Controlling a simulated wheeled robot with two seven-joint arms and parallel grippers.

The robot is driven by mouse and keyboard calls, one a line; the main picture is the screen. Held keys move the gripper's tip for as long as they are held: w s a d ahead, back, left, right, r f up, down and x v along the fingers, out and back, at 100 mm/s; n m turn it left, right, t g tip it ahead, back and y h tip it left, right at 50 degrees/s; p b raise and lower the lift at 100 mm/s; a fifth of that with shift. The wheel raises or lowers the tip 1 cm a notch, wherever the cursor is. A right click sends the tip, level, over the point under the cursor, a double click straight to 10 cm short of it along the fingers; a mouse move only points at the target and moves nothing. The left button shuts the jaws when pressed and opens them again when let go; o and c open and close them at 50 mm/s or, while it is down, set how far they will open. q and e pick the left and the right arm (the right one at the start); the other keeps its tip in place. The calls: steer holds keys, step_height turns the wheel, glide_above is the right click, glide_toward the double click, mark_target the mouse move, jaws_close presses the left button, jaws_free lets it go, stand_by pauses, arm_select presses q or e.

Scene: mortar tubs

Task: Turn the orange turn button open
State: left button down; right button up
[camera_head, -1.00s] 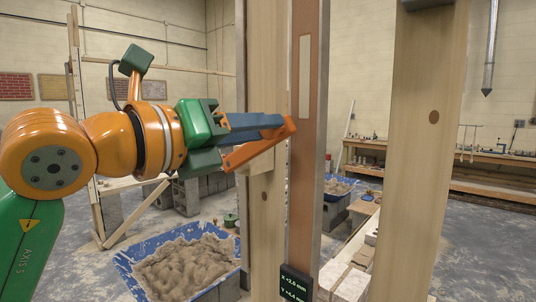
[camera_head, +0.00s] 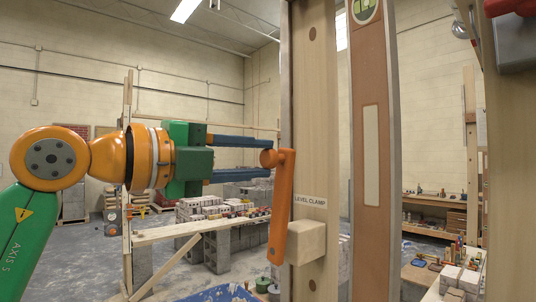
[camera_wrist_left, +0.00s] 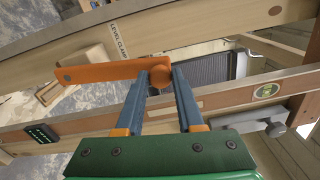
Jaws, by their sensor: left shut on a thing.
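The orange turn button (camera_head: 283,205) is on the wooden post (camera_head: 318,130) marked "LEVEL CLAMP" (camera_head: 310,201). In the head view it stands nearly upright, slightly tilted, with its round knob at the top and its lower end beside a wooden block (camera_head: 307,243). My left gripper (camera_head: 268,158) comes in level from the left, its blue fingers at the knob. In the left wrist view the two fingers (camera_wrist_left: 162,76) close around the knob end of the button (camera_wrist_left: 100,72). The knob is partly hidden between them. My right gripper is not in view.
A long brown level (camera_head: 372,240) with a green vial (camera_head: 365,10) stands right of the post. A dark and red object (camera_head: 514,40) is at the top right.

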arm_select(q)
steer(key=shift+w+a+r+n+p, duration=0.1)
steer(key=shift+w+a+n+p, duration=0.35)
steer(key=shift+w+a+n, duration=0.4)
steer(key=shift+d, duration=0.15)
steer(key=c, duration=0.7)
jaws_free()
steer(key=shift+o, duration=0.8)
steer(key=shift+w, duration=0.2)
steer(key=b+v, duration=0.3)
steer(key=v, duration=0.4)
